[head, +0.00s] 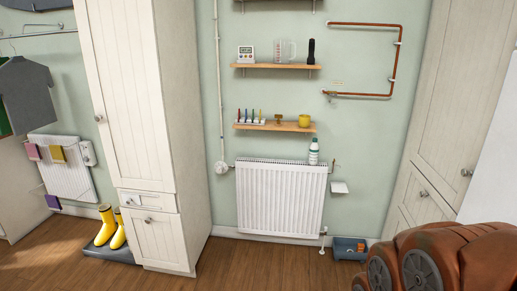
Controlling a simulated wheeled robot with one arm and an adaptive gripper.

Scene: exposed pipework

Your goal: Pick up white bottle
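The white bottle (313,152) stands upright at the right end of the top of the white radiator (280,198), against the green wall. It is white with a dark green or teal band around its middle. It is just below the right end of the lower wooden shelf. My gripper does not show in the head view. A large brown-orange shape with grey round discs fills the lower right corner and looks like part of my own arm.
The upper shelf (280,67) holds a timer, jug and black torch. A copper pipe (365,25) is upper right. Tall cabinets (135,100) flank the radiator. The wooden floor in front is clear.

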